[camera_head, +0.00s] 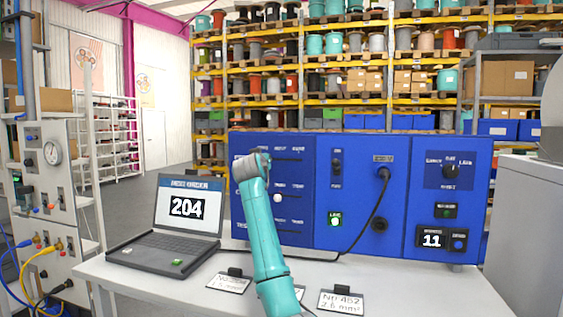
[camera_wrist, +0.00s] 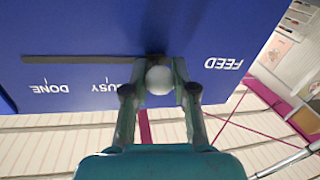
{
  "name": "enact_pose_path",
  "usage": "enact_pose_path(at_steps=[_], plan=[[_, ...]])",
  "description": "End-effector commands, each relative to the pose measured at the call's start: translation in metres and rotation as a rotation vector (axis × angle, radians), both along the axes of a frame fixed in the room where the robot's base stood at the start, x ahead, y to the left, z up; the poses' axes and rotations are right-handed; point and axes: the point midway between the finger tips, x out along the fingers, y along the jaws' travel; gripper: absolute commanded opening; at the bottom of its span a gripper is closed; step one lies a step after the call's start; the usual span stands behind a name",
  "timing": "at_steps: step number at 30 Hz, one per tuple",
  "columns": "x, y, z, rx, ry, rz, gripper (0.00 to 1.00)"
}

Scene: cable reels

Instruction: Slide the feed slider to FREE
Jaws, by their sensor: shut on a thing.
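The feed slider's white round knob (camera_wrist: 159,81) is between the two fingers of my gripper (camera_wrist: 158,70), which is shut on it. The wrist view is upside down. The dark slot (camera_wrist: 85,59) runs left from the knob, past the BUSY and DONE marks. The knob is at the slot's right end in this view, beside the FEED label (camera_wrist: 223,63) and beyond BUSY. No FREE label is readable there; my gripper covers that area. In the head view, my arm hides the knob and the left part of the top row on the blue panel (camera_head: 300,235).
Lower slider rows show on the panel, one with a white knob (camera_head: 277,198). A laptop (camera_head: 185,210) reading 204 stands left on the table (camera_head: 400,285). Label cards (camera_head: 341,301) lie at the front. A black cable (camera_head: 372,218) hangs from the panel's middle.

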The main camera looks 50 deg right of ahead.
Motion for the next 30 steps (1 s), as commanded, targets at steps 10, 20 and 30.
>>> enact_pose_path(at_steps=[10, 20, 30], plan=[[0.016, 0.006, 0.001, -0.002, 0.000, -0.001, 0.00], [0.016, 0.007, 0.001, -0.002, -0.002, 0.001, 0.53], [0.013, 0.011, 0.001, -0.003, -0.002, 0.000, 0.53]])
